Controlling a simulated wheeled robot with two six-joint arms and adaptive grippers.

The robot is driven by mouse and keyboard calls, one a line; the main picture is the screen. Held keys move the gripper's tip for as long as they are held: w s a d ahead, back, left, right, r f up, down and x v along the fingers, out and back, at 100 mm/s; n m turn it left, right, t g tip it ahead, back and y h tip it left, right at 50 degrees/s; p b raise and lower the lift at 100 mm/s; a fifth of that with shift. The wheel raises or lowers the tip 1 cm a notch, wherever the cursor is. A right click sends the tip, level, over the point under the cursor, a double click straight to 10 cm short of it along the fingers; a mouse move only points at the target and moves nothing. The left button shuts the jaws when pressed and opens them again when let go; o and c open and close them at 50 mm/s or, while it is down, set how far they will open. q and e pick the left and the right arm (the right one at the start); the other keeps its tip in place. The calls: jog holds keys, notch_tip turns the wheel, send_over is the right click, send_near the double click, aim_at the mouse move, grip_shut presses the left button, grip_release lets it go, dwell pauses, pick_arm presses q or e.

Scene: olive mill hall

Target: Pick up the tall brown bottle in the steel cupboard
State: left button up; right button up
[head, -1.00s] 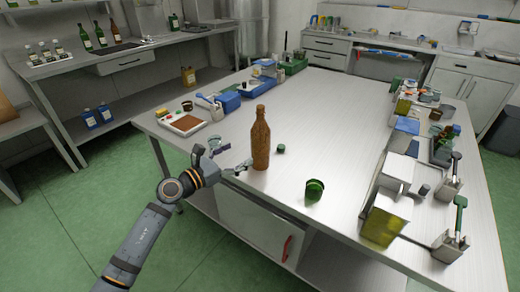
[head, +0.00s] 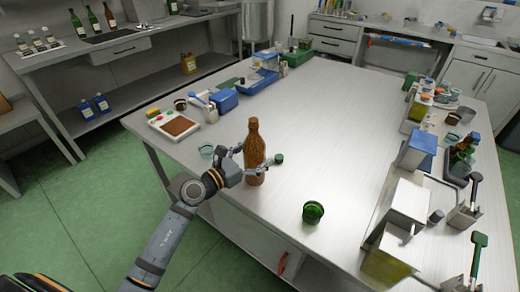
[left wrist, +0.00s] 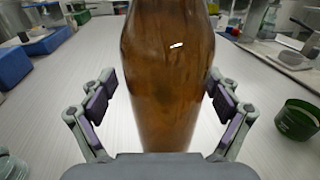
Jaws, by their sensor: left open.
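The tall brown bottle (head: 254,140) stands upright on top of the steel table (head: 330,140), near its left front edge, not inside a cupboard. My left gripper (head: 252,170) is open at the bottle's lower part, with a finger on each side of it. In the left wrist view the bottle (left wrist: 168,75) fills the middle between the two open fingers (left wrist: 165,103); its top and foot are out of that picture. I cannot tell whether a finger touches it. My right gripper is not in view.
A tray (head: 163,118) and blue boxes (head: 224,100) line the left edge; boxes and tools crowd the right. The table's middle is clear. A cupboard with doors (head: 490,85) stands behind.

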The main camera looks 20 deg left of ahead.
pick_arm(q)
jog(key=shift+s+r, duration=0.45)
jog(key=shift+s, duration=0.3)
jog(key=shift+c, duration=0.8)
jog(key=shift+w+f, duration=0.15)
jog(key=c, duration=0.5)
jog(key=shift+w+f, duration=0.1)
jog(key=shift+c, duration=1.1)
jog(key=c, duration=1)
jog(key=shift+r, duration=0.2)
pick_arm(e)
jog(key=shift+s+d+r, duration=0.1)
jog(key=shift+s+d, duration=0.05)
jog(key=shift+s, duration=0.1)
pick_arm(q)
jog(key=shift+r, duration=0.15)
